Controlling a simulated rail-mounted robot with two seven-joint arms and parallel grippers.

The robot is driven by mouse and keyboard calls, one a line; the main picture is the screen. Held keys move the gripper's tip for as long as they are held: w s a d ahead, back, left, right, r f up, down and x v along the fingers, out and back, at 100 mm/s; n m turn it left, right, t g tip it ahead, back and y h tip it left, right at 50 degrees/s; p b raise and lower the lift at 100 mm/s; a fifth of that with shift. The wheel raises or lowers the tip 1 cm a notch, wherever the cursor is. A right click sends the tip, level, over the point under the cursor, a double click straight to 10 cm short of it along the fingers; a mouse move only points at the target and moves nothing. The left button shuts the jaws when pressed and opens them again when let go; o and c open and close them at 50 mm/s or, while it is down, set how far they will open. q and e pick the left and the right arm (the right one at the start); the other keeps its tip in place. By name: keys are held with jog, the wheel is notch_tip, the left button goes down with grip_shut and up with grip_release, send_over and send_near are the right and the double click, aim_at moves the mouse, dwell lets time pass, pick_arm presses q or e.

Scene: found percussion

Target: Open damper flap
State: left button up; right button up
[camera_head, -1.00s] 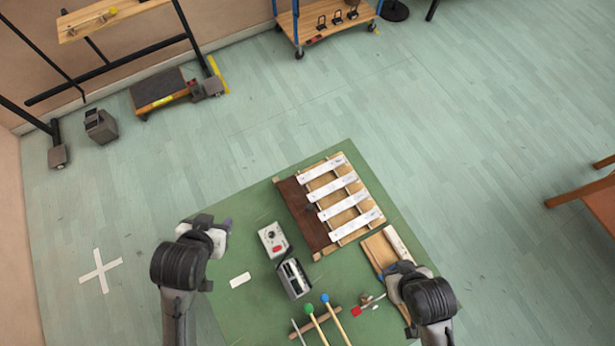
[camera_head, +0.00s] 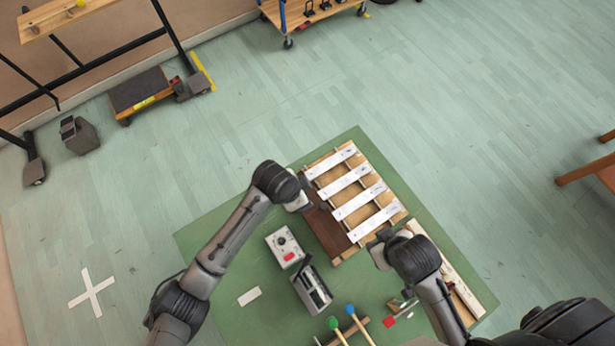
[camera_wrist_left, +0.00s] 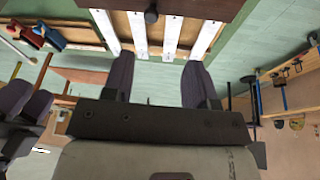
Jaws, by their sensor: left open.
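The brown damper flap (camera_head: 326,226) lies along the left side of the metal bars (camera_head: 360,193) on the wooden frame. In the left wrist view the flap (camera_wrist_left: 205,6) crosses the top edge, with a dark round knob (camera_wrist_left: 151,15) on it. My left gripper (camera_head: 300,203) is at the flap's upper left end in the head view; contact cannot be told. Its two fingers stand apart and empty in the wrist view (camera_wrist_left: 160,85). My right gripper (camera_head: 383,252) is beside the lower right end of the bars; its fingertips are hard to make out.
A grey box with a red button (camera_head: 284,247), a metal-sided device (camera_head: 313,290) and mallets (camera_head: 350,310) lie on the green mat (camera_head: 225,262). A wooden block with a pale strip (camera_head: 462,288) is by my right arm.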

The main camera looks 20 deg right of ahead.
pick_arm(q)
jog(key=m, duration=0.1)
jog(key=m+b, duration=0.1)
jog(key=m, duration=0.1)
send_near(322, 206)
jog(key=x, duration=0.7)
jog(key=shift+x, duration=0.95)
jog(key=shift+g+h, duration=0.3)
jog(key=shift+c, duration=0.4)
grip_shut()
